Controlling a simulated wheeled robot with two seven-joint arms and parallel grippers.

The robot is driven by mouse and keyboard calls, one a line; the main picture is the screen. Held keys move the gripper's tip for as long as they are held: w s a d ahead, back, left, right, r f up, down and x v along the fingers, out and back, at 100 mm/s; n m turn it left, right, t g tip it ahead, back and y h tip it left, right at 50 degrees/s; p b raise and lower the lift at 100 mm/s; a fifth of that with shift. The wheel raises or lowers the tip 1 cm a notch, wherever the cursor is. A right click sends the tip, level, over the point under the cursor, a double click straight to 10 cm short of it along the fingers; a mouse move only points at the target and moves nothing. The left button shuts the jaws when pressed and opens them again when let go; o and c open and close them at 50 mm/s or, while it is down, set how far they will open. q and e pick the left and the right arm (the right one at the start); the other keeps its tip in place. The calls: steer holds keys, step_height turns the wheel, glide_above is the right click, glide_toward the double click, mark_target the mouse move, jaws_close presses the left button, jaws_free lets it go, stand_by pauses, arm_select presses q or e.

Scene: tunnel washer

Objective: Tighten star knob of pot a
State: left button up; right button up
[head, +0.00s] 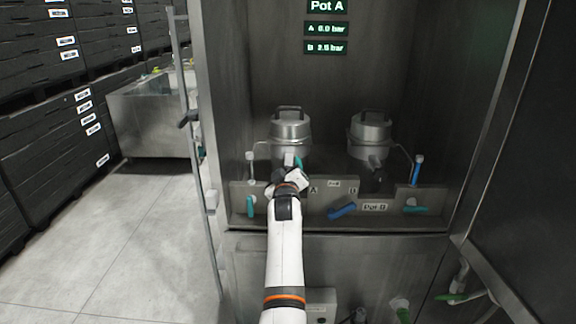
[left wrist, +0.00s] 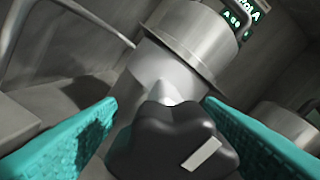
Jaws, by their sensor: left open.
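Pot A (head: 290,130) is the left of two steel pots with lidded tops and handles in the cabinet. It also shows in the left wrist view (left wrist: 190,45), tilted by the camera angle. Its star knob (left wrist: 172,145) is black and lobed with a pale mark, close in front of the left wrist camera. In the head view the knob is hidden behind my left gripper (head: 294,163). My left gripper is open, its teal fingers (left wrist: 160,135) on either side of the knob, with gaps visible. My right gripper is not in view.
Pot B (head: 370,135) stands to the right, its dark knob (head: 374,163) facing forward. A steel front panel (head: 298,205) carries a blue lever (head: 342,211) and teal handles. A display (head: 326,28) reads Pot A. The open cabinet door (head: 525,150) bounds the right.

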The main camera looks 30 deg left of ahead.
arm_select(q)
steer(key=shift+s+d+r, duration=0.25)
steer(key=shift+r, duration=0.05)
steer(key=shift+s, duration=0.1)
steer(key=shift+c, duration=1.4)
steer(key=c, duration=0.7)
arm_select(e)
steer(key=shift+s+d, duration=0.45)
